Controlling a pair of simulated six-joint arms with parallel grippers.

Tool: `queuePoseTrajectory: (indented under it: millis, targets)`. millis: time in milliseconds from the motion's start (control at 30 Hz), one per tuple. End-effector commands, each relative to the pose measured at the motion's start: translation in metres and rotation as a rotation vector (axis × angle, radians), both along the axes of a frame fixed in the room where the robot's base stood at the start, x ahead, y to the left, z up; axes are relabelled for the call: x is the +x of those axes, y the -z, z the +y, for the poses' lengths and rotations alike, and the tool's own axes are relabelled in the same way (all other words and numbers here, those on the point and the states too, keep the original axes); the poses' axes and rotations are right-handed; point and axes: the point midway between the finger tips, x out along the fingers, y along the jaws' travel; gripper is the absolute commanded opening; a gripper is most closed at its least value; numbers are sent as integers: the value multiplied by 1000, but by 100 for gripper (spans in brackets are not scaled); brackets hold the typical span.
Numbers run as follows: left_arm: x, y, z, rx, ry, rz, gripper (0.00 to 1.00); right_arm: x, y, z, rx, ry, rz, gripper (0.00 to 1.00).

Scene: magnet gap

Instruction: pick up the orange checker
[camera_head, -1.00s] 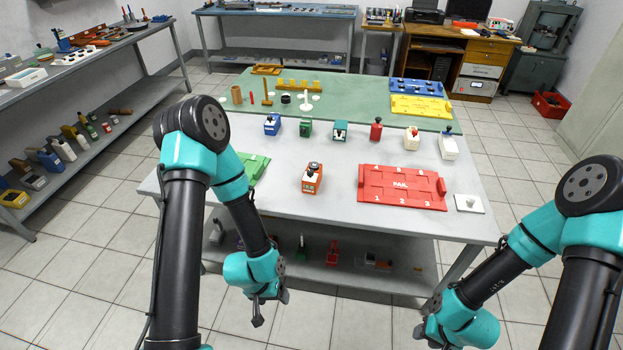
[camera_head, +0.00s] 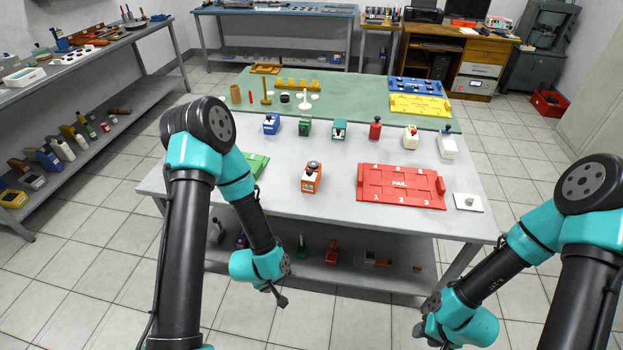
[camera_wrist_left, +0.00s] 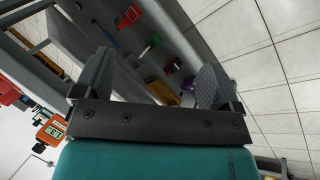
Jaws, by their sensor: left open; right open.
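The orange checker (camera_head: 312,178) stands upright on the near middle of the white table, with a dark knob on top. It also shows in the left wrist view (camera_wrist_left: 52,131) at the left edge, beside the fingers and not between them. My left gripper (camera_head: 281,296) hangs below the table's front edge, lower than the checker and to its left. In the left wrist view its two fingers (camera_wrist_left: 152,88) stand wide apart with nothing between them. My right gripper (camera_head: 425,320) is low at the front right, off the table; its fingers are small in view.
A red tray (camera_head: 440,190) lies right of the checker, a green tray (camera_head: 258,165) to its left. Several coloured devices, such as a red one (camera_head: 375,130), stand in a row behind. A shelf (camera_head: 345,276) with items is under the table. Bare table surrounds the checker.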

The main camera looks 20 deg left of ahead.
Motion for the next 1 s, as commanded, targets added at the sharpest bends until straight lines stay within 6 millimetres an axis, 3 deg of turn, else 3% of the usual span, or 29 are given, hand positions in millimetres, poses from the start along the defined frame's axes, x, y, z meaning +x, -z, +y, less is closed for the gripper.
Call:
queuePoseTrajectory:
  millis: [467, 1000]
  targets:
    - [91, -21, -1, -380, -765, -199, 89, 0, 0, 0, 0, 0, 0, 43]
    - [164, -76, 0, -1198, -1359, -316, 89, 0, 0, 0, 0, 0, 0, 43]
